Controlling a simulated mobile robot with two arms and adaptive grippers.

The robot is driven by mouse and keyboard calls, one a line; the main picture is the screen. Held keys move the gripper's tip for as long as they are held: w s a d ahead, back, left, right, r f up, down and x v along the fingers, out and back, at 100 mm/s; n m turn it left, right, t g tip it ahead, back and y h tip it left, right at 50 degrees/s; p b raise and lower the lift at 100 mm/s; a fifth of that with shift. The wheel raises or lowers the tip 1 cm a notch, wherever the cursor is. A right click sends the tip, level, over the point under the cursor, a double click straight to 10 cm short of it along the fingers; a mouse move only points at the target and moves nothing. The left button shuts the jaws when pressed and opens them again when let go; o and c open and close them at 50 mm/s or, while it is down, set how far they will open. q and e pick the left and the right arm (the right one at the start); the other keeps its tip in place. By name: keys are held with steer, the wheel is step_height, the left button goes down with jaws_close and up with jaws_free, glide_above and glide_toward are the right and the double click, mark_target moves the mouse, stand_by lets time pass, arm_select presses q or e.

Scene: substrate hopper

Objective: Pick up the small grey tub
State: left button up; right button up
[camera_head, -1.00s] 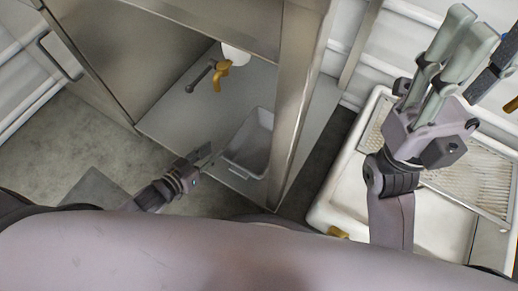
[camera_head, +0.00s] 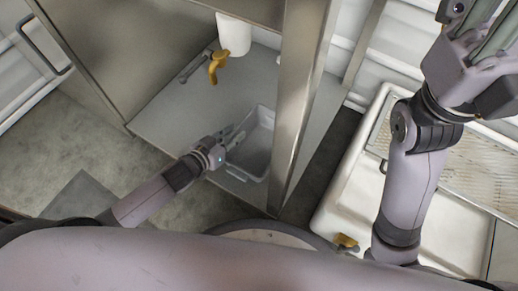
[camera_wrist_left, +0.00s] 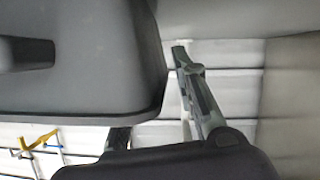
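The small grey tub (camera_head: 262,135) stands on the metal base plate of the hopper, beside the upright post. In the left wrist view its dark underside or wall (camera_wrist_left: 80,75) fills the upper left, very near the camera. My left gripper (camera_head: 236,138) is at the tub's left side in the head view. In the left wrist view its fingers stand apart, one beside the tub's edge (camera_wrist_left: 190,90), the other mostly hidden behind the tub. I cannot tell whether they touch it. My right gripper (camera_head: 490,35) is at the top right, its fingertips cut off by the frame.
A yellow-handled tap (camera_head: 217,66) and a white cylinder (camera_head: 234,35) are above the base plate (camera_head: 165,110). The metal post (camera_head: 300,90) rises just right of the tub. A white sink (camera_head: 345,200) with a ribbed drainer lies farther right.

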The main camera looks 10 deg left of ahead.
arm_select(q)
steer(key=shift+w+d+f, duration=0.2)
steer(key=shift+w, duration=0.1)
steer(key=shift+c, duration=0.4)
jaws_close()
steer(key=shift+r, duration=0.15)
